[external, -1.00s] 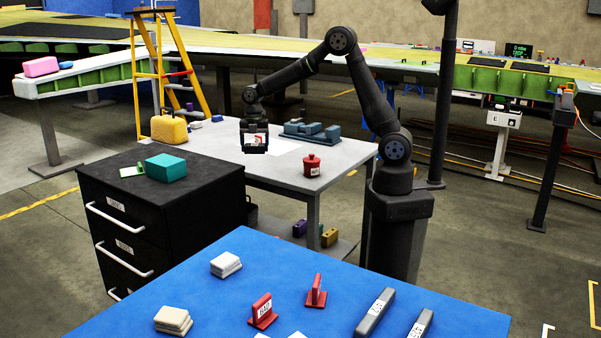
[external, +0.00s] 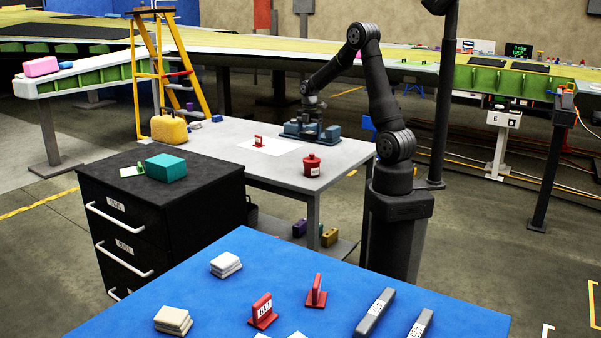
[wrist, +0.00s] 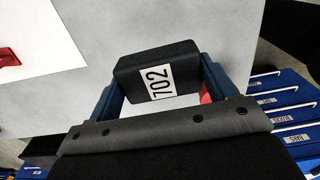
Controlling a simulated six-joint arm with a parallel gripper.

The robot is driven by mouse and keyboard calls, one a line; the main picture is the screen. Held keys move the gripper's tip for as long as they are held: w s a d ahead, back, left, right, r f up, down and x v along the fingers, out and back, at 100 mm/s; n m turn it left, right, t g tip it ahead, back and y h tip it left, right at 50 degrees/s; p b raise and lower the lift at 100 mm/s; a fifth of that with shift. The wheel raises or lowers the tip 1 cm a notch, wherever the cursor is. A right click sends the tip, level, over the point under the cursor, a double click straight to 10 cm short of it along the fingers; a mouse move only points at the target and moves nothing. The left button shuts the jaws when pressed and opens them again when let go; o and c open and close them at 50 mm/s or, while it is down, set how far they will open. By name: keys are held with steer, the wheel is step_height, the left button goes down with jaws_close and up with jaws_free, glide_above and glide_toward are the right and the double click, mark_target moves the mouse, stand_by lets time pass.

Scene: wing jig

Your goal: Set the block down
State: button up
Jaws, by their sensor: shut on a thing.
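A dark block with a white "702" label (wrist: 155,75) sits between the two blue-grey fingers of my gripper (wrist: 160,92) in the wrist view. The gripper is shut on it. In the external view my gripper (external: 311,126) points down at the right rear of the grey table (external: 225,152), among or just over a group of blue-grey pieces (external: 331,133). There the held block cannot be told apart from these pieces. Whether its underside touches anything is hidden.
A white sheet (external: 279,147) bearing a small red stand (external: 258,141) lies left of my gripper. A red canister (external: 311,166) stands near the table's front edge. A yellow case (external: 168,129) is at the left. Blue labelled drawers (wrist: 285,100) show at the wrist view's right.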

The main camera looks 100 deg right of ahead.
steer(key=shift+f, duration=0.15)
glide_above(287, 165)
step_height(287, 165, down, 7)
steer(key=shift+d+r, duration=0.1)
steer(key=shift+d, duration=0.05)
steer(key=shift+f, duration=1.9)
steer(key=shift+f, duration=0.15)
steer(key=o, duration=1.4)
step_height(287, 165, up, 12)
steer(key=shift+r, duration=0.1)
